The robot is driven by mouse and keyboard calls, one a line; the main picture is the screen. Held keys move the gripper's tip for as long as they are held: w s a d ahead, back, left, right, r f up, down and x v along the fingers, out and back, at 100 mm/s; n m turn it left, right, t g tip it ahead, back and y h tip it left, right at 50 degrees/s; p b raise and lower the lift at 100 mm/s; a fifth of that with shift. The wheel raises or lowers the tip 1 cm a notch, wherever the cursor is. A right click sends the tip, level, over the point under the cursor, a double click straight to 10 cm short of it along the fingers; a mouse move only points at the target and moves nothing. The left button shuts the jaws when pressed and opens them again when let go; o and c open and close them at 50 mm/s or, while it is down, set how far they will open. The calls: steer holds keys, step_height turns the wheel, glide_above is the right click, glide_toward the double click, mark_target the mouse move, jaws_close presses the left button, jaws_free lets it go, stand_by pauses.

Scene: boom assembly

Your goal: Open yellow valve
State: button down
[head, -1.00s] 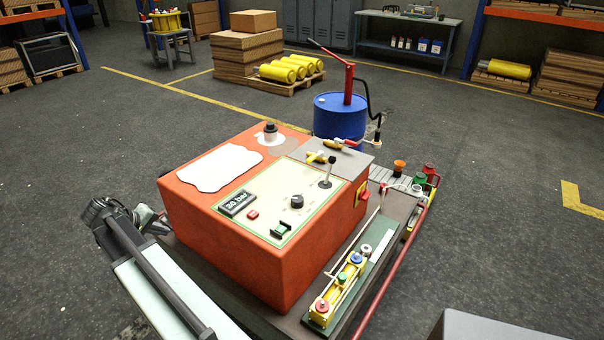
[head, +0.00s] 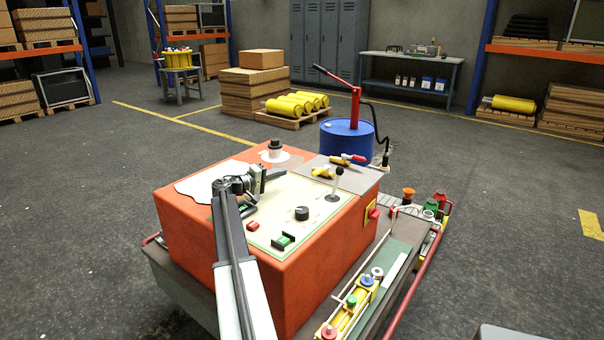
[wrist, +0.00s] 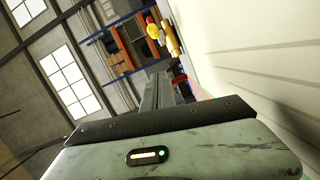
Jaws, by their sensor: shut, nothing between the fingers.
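The yellow valve (head: 323,172) sits on a grey plate at the back right of the orange cabinet (head: 300,260). A valve with a red handle (head: 354,158) is just behind it. In the wrist view a small yellow valve part (wrist: 153,30) with red and brass parts shows near the top middle; its handle angle is hard to tell. My gripper (head: 277,175) is above the cabinet's control panel, left of the yellow valve and apart from it. It also shows in the wrist view (wrist: 165,88), shut and empty.
A black lever (head: 335,185) stands on the panel between my gripper and the cabinet's right edge. A black knob (head: 302,213) and green switch (head: 283,240) are nearer. A blue drum (head: 345,142) with a red hand pump stands behind. Open floor lies to the right.

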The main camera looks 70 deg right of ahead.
mark_target(321, 171)
steer(key=x, duration=1)
steer(key=shift+d+b, duration=0.15)
steer(key=shift+b, duration=0.15)
steer(key=s, duration=0.1)
steer(key=a, duration=0.1)
steer(key=s, duration=0.1)
steer(key=shift+s+a+f+b, duration=0.15)
steer(key=shift+s+f+b, duration=0.15)
steer(key=shift+s+a, duration=0.1)
steer(key=shift+s, duration=0.4)
steer(key=s, duration=0.1)
steer(key=s+a, duration=0.1)
steer(key=s, duration=0.2)
steer(key=shift+a, duration=0.25)
steer(key=shift+w, duration=0.1)
